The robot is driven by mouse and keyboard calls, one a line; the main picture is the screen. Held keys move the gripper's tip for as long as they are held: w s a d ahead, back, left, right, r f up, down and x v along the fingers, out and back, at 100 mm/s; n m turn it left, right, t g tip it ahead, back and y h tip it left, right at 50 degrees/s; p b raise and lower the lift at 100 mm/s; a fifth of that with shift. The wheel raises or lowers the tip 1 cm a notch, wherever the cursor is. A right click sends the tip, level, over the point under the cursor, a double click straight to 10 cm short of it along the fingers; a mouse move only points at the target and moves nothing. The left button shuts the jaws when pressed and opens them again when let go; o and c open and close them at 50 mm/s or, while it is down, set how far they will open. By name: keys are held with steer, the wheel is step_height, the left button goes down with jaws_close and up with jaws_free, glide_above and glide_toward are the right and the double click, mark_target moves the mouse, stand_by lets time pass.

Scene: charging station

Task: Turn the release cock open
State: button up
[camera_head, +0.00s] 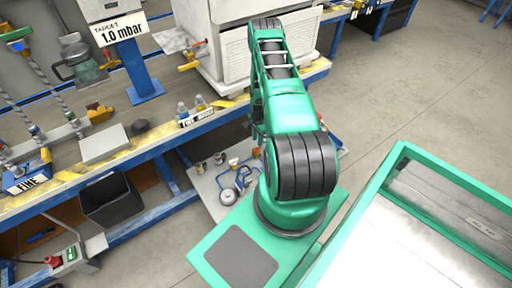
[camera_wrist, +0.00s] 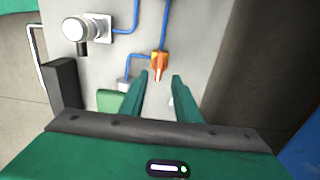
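In the wrist view, a small orange-yellow cock (camera_wrist: 159,58) sits on a pale grey panel (camera_wrist: 190,40), with a blue tube running up from it. Its short, lighter handle points down toward my gripper. In the head view my arm hides the gripper, and I cannot tell for sure which fitting there is this cock.
In the wrist view, a round white knob (camera_wrist: 77,29) is on the panel's upper left, and a dark post (camera_wrist: 62,88) stands at left. In the head view, a long workbench (camera_head: 130,153) runs at left, with a white cabinet (camera_head: 232,58) behind. Open floor lies at right.

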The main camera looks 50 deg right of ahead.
mark_target(257, 147)
steer(key=shift+f, duration=2.75)
jaws_close()
steer(key=shift+a, duration=0.2)
steer(key=shift+w+d, duration=0.1)
